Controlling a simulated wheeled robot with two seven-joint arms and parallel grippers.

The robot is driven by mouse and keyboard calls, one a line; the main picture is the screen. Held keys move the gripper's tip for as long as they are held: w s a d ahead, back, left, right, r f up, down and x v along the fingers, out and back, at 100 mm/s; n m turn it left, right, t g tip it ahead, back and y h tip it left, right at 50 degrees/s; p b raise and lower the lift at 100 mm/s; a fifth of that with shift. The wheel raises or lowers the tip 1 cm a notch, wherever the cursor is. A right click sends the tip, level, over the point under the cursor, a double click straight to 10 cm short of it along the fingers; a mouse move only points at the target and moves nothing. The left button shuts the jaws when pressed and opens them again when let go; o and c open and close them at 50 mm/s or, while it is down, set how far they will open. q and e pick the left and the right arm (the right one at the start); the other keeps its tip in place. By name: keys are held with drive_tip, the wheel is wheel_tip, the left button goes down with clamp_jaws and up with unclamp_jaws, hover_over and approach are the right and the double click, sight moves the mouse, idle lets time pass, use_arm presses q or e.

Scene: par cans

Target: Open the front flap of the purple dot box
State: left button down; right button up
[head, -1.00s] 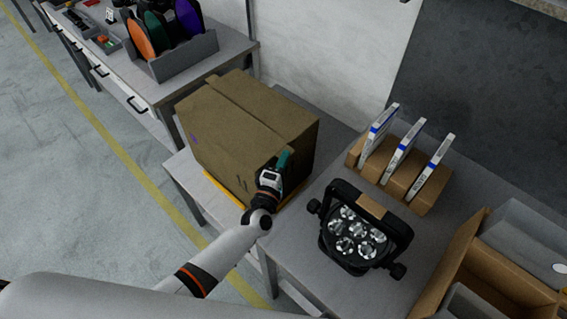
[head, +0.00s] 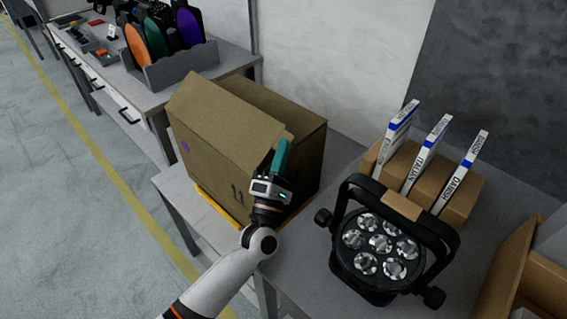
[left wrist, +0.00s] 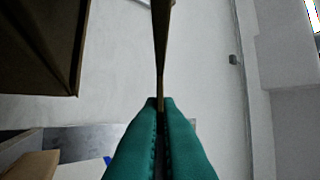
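The brown cardboard box with a purple dot (head: 183,146) on its left side stands on the grey table. Its front flap (head: 225,112) is tilted up from the top, and a gap shows behind it. My left gripper (head: 281,155) is at the flap's right end. In the left wrist view, the teal fingers of the left gripper (left wrist: 160,105) are closed on the thin edge of the flap (left wrist: 161,50). The box (left wrist: 35,45) also shows at the upper left there. The inside of the box is mostly hidden. My right gripper is not in view.
A black par can light (head: 380,245) stands right of my left arm. Behind it a cardboard rack (head: 462,205) holds upright white and blue booklets (head: 428,150). A yellow-edged mat (head: 215,208) lies under the box. An open carton (head: 510,270) is at the right.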

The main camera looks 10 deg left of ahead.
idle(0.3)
use_arm(q)
drive_tip(key=c, duration=1.6)
unclamp_jaws()
drive_tip(key=shift+c, duration=0.2)
drive_tip(key=shift+s, duration=0.1)
drive_tip(key=s+a+b, duration=0.1)
drive_tip(key=s, duration=1.1)
drive_tip(key=shift+s+a+f, duration=0.3)
drive_tip(key=shift+s, duration=0.1)
